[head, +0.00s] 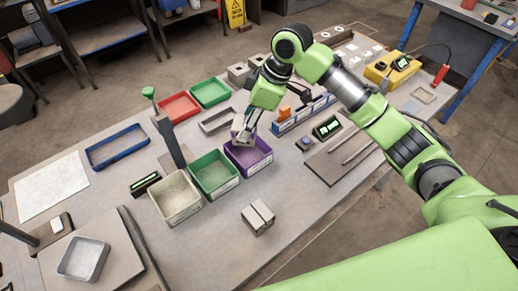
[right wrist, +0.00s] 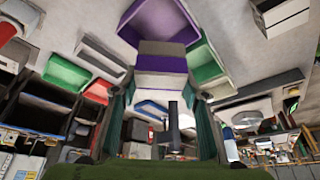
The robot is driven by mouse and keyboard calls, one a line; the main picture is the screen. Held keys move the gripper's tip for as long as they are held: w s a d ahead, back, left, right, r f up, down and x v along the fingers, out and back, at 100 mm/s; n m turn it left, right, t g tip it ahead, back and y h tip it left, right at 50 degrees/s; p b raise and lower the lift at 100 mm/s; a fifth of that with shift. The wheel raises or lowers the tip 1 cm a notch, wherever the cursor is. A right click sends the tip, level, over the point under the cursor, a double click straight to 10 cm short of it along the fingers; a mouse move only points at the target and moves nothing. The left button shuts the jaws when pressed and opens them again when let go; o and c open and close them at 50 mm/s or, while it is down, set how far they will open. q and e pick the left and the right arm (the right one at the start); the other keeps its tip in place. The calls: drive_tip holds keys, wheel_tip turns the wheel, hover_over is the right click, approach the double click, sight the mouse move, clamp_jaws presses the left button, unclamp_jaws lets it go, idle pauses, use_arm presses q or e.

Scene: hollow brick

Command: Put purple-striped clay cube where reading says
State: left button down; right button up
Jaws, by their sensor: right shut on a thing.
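My right gripper (head: 243,132) is shut on the purple-striped clay cube (right wrist: 161,62), a grey block with a purple band. In the head view the gripper and the cube are over the purple bin (head: 262,163). In the right wrist view the cube sits between the fingers with the purple bin (right wrist: 128,22) behind it. I cannot tell whether the cube touches the bin. A display (head: 327,128) with green characters stands right of the bin, and another (head: 145,184) stands left of the bins. Their readings are too small to read. My left gripper is not in view.
A green bin (head: 207,190) and a cream bin (head: 169,213) stand left of the purple bin. A grey block (head: 258,217) lies in front. Red (head: 195,118), green (head: 223,99) and blue (head: 99,166) trays lie behind. A post (head: 172,140) rises behind the bins. The front table is mostly clear.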

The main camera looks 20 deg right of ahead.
drive_tip(key=shift+w+d+f, duration=0.2)
drive_tip(key=shift+d, duration=0.15)
wheel_tip(320, 180, down, 5)
drive_tip(key=shift+f+p, duration=0.1)
drive_tip(key=shift+p, duration=0.55)
drive_tip(key=shift+f+p, duration=0.4)
drive_tip(key=shift+f, duration=1.8)
drive_tip(key=shift+f, duration=0.15)
drive_tip(key=o, duration=1.1)
drive_tip(key=b+v, duration=0.1)
drive_tip(key=v, duration=1.1)
drive_tip(key=shift+b, duration=0.4)
